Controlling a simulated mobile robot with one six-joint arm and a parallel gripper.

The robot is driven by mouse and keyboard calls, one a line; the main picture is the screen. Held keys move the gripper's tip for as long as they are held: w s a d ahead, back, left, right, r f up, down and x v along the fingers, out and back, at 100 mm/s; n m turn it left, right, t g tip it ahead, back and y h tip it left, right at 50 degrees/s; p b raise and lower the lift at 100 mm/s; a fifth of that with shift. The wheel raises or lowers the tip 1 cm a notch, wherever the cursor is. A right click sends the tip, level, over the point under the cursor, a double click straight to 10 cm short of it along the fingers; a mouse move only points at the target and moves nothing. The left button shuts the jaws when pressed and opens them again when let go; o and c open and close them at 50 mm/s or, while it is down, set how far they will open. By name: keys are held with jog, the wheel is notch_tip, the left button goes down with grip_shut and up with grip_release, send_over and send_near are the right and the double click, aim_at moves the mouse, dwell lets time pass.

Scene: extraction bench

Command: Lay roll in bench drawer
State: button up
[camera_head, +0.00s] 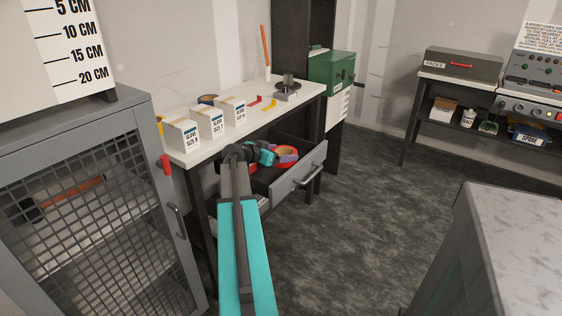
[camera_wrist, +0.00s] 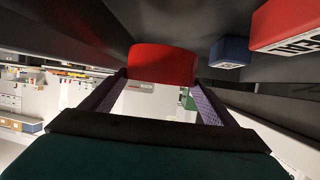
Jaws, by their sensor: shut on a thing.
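A red roll (camera_head: 291,150) is held between the purple fingers of my gripper (camera_head: 284,158). In the wrist view the roll (camera_wrist: 163,60) sits between the two fingertips (camera_wrist: 158,80), with a finger on either side. The bench drawer (camera_head: 297,178) is pulled open, with its grey front and bar handle toward the floor space. In the head view my gripper and the roll appear over the open drawer. I cannot tell how high the roll is above the drawer bottom. My arm and gripper hide part of the drawer's inside.
White glove boxes (camera_head: 211,122) and a dark roll (camera_head: 207,99) stand on the white bench top (camera_head: 262,118). A green case (camera_head: 331,72) stands behind. A mesh cabinet (camera_head: 100,200) is close on the left. A red labelled block (camera_wrist: 285,25) and a blue one (camera_wrist: 230,52) show in the wrist view.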

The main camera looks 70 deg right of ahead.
dwell(0.3)
jog(key=shift+f, duration=1.85)
jog(key=shift+f, duration=0.15)
jog(key=o, duration=0.9)
jog(key=shift+c, duration=0.2)
jog(key=v, duration=1)
jog(key=shift+w+a+b, duration=0.1)
jog(key=shift+a+b, duration=0.1)
jog(key=shift+b, duration=0.15)
jog(key=shift+v, duration=0.9)
jog(key=shift+d, duration=0.1)
